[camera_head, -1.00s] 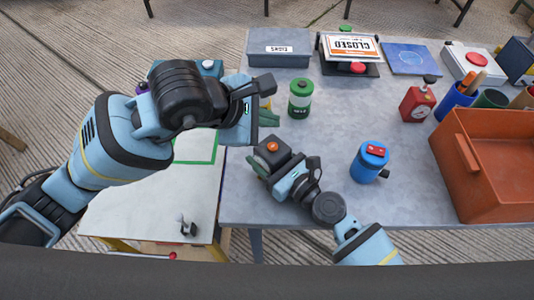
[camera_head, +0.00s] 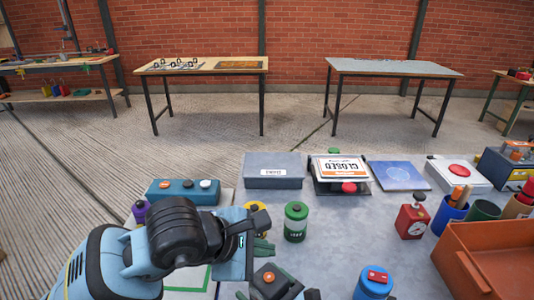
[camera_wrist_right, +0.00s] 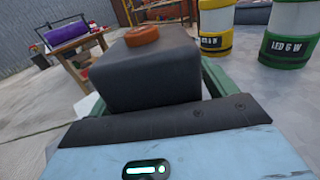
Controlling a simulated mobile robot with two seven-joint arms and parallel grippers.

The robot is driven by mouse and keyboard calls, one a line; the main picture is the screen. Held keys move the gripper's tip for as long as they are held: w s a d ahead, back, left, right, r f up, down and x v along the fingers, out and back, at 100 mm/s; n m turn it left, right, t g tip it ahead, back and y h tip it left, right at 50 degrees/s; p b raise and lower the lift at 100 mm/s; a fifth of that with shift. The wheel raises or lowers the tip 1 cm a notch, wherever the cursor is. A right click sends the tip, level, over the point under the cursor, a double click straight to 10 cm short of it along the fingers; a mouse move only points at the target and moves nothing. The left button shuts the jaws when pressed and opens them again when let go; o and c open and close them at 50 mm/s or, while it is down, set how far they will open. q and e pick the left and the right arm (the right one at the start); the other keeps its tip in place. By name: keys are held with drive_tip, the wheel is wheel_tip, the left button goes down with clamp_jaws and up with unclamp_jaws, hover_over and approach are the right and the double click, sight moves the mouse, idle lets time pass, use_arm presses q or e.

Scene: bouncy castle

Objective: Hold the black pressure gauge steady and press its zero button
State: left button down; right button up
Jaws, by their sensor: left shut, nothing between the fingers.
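The black pressure gauge (camera_head: 284,276) is a dark box with an orange button (camera_head: 269,277) on top, low in the head view. In the right wrist view the gauge (camera_wrist_right: 155,75) and its orange button (camera_wrist_right: 142,36) fill the upper middle. My right gripper (camera_wrist_right: 150,92) is shut on the gauge, its green fingers showing on either side. The gauge's front face is hidden. My left gripper (camera_head: 264,248) is shut and empty, with green fingers, just beyond and above the gauge in the head view. It looks apart from the button.
A green canister (camera_head: 295,222) stands just right of my left gripper, with a yellow one (camera_head: 258,207) partly hidden behind it. A blue canister (camera_head: 374,284) is right of the gauge. A red gauge (camera_head: 412,216) and an orange bin (camera_head: 478,262) stand farther right.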

drive_tip(key=v, duration=1.2)
